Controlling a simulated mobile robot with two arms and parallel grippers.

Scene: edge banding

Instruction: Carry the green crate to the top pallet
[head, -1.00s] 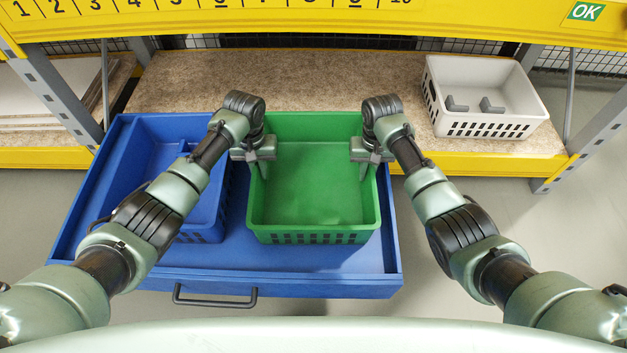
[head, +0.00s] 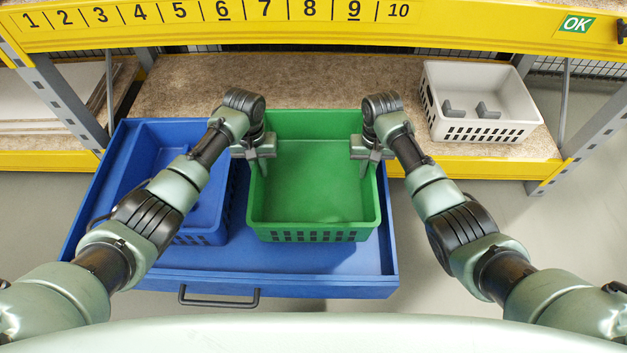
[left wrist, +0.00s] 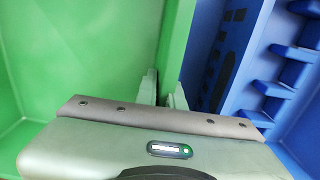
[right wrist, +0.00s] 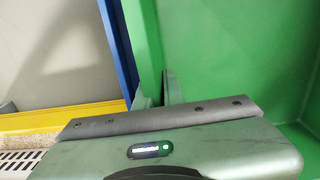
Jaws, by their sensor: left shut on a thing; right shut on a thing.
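The green crate (head: 312,185) is empty and sits level in the head view, above or in the open blue drawer (head: 300,282); I cannot tell whether it touches the drawer floor. My left gripper (head: 258,160) is shut on its left wall, and my right gripper (head: 370,160) is shut on its right wall. The left wrist view shows the green wall (left wrist: 176,45) between the fingers, and the right wrist view shows the other wall (right wrist: 150,50) at the fingers. No pallet can be made out.
A blue crate (head: 205,239) stands left of the green crate in the drawer. A shelf board (head: 300,75) lies behind, with a white crate (head: 475,134) holding grey parts at its right. A yellow beam (head: 300,32) with numbers crosses above the shelf. Grey posts stand at both sides.

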